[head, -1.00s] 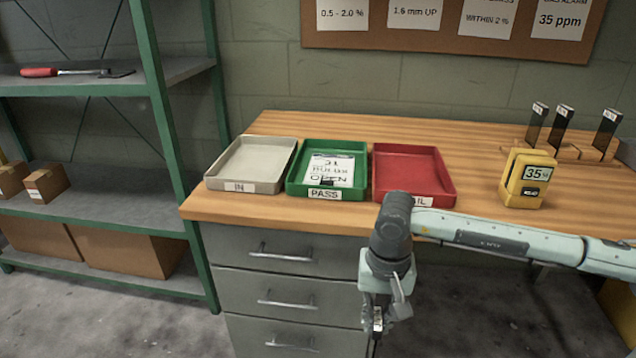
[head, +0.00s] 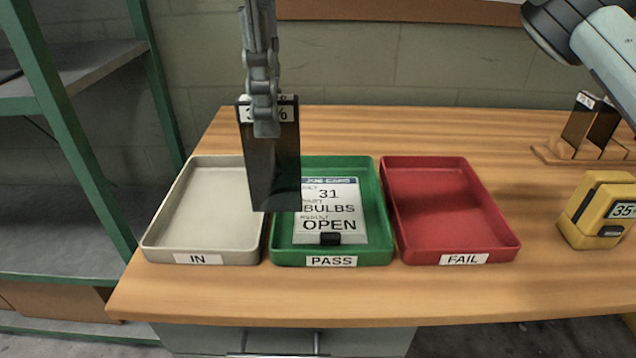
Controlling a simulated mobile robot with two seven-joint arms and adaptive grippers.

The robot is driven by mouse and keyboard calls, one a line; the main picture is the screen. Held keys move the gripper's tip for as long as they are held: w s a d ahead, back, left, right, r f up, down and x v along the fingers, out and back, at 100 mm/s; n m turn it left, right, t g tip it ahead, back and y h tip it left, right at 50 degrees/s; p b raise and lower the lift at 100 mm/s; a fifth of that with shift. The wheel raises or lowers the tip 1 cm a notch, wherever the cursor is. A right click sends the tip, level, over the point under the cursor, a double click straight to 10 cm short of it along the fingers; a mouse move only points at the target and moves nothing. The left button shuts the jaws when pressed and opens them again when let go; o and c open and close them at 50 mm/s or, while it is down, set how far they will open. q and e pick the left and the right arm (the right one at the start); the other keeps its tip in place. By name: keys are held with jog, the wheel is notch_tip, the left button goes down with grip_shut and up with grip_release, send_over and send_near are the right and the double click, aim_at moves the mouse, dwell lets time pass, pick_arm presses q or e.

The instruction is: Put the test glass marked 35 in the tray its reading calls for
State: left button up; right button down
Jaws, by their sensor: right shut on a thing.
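My right gripper (head: 265,115) is shut on a dark test glass (head: 270,165) by its top edge. The grey IN tray (head: 158,222) looks empty. The green PASS tray (head: 378,225) holds a white card (head: 328,195) reading 31, BULBS, OPEN, with a small black item on it. The red FAIL tray (head: 445,205) is empty. A yellow meter (head: 600,210) shows 35. My left gripper is not in view.
Green shelving (head: 75,140) is at the left. The wooden bench (head: 440,130) is clear behind the trays.

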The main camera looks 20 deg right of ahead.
jog(key=shift+w+d, duration=0.15)
jog(key=shift+w, duration=0.2)
jog(key=w+d+f, duration=0.6)
jog(key=d+f, duration=0.3)
jog(key=f, duration=0.1)
jog(key=shift+w+f, duration=0.3)
jog(key=shift+f, duration=0.05)
jog(key=c, duration=1.7)
grip_release()
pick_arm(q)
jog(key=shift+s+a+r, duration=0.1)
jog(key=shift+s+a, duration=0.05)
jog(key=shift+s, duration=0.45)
pick_arm(e)
jog(key=shift+o, duration=1)
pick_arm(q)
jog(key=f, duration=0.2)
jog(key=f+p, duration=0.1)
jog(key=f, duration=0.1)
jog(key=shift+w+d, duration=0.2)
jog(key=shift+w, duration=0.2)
pick_arm(e)
notch_tip(320, 180, up, 12)
